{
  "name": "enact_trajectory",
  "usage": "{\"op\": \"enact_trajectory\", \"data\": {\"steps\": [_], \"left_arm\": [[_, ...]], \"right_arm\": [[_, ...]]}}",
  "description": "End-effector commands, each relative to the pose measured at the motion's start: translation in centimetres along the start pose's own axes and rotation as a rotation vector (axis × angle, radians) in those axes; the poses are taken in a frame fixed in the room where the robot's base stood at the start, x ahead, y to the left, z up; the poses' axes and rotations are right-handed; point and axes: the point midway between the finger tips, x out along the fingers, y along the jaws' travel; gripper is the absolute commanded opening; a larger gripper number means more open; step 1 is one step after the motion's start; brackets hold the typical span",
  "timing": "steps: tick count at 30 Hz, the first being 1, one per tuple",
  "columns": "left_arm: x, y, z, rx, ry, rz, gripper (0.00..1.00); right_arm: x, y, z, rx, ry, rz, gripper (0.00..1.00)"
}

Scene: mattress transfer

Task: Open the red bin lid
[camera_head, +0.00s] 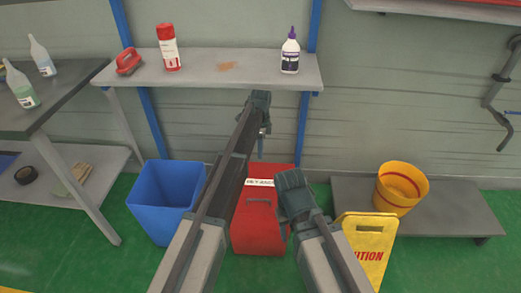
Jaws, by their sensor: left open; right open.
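The red bin (262,225) stands on the green floor below the shelf, with a white label strip on its upper part. Its lid (278,172) looks shut, lying over the top, though my arms hide part of it. My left gripper (262,143) is open and empty, above the back of the bin near the shelf's front edge. My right gripper (286,226) is open, in front of the bin's right side. I cannot tell whether it touches the bin.
A blue bin (165,200) stands left of the red bin. A yellow caution sign (365,245) and a yellow bucket (401,188) on a low grey bench (455,205) are at the right.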

Motion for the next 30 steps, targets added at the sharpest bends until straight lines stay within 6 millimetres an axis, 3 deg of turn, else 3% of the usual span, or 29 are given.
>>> {"op": "enact_trajectory", "data": {"steps": [1,15,20,30], "left_arm": [[-1.7,0.0,0.0,0.0,0.0,0.0,0.45],[-8.5,-0.2,0.0,-0.001,-0.001,-0.001,0.45],[-9.4,-0.2,0.0,-0.001,-0.001,-0.002,0.45],[-9.3,-0.2,0.0,-0.001,-0.001,-0.001,0.45]], "right_arm": [[-1.6,0.2,0.1,0.0,0.0,0.0,0.5],[-8.4,0.8,0.5,0.0,0.0,0.0,0.5],[-9.3,0.9,0.6,0.001,0.0,0.0,0.5],[-9.2,0.9,0.5,0.001,0.0,0.0,0.5]]}}
